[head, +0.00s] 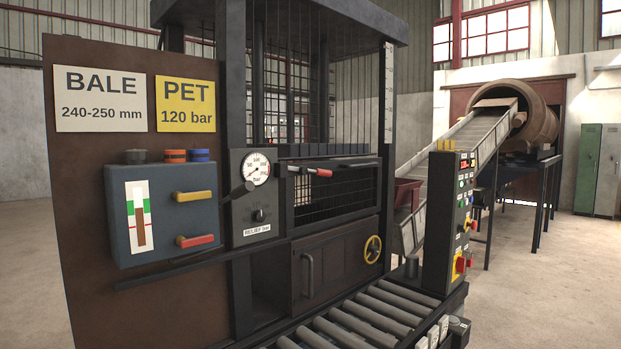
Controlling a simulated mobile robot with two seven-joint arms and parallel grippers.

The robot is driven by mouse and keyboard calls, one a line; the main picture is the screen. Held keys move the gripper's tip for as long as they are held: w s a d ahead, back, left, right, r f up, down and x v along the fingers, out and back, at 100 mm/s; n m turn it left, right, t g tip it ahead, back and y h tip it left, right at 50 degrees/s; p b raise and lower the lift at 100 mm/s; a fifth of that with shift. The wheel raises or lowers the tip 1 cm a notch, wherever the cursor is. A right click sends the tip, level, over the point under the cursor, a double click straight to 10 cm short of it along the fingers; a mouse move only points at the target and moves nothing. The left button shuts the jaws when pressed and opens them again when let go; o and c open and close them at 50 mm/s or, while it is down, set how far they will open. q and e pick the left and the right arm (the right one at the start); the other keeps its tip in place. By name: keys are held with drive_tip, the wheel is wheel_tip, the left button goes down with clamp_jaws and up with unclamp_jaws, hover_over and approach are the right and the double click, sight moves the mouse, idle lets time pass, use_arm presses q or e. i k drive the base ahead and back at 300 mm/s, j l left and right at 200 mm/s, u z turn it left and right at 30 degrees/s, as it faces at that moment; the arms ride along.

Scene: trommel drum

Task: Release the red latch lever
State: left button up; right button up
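A lever with a red grip (318,172) sits at the top of the mesh gate (335,192) on the front of the dark baler press. A second red handle (195,240) is on the grey control box (163,215) at the left, below a yellow handle (192,196). I cannot tell from the picture alone which red one is the latch lever. The mesh gate looks shut. Neither of my grippers is in view.
A roller conveyor (365,318) runs out from the press's lower front. A control post with buttons (448,220) stands at its right. A pressure gauge (256,169), a yellow handwheel (372,249) and a lower door (335,265) are on the press. Open floor (540,290) lies right.

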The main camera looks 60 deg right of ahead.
sight(301, 169)
drive_tip(key=z, duration=1.95)
drive_tip(key=i+l+u, duration=0.1)
drive_tip(key=i+l, duration=0.2)
drive_tip(key=i+l+u, duration=0.25)
drive_tip(key=i+l, duration=0.25)
drive_tip(key=l, duration=0.25)
drive_tip(key=i+l+u, duration=0.15)
drive_tip(key=l, duration=0.25)
drive_tip(key=i+l+u, duration=0.1)
drive_tip(key=i+l, duration=0.15)
drive_tip(key=l, duration=0.15)
drive_tip(key=i+l+u, duration=0.15)
drive_tip(key=l, duration=0.3)
drive_tip(key=i+l+u, duration=0.1)
drive_tip(key=i+l, duration=0.15)
drive_tip(key=l, duration=0.2)
drive_tip(key=i+l+u, duration=0.15)
drive_tip(key=l, duration=0.35)
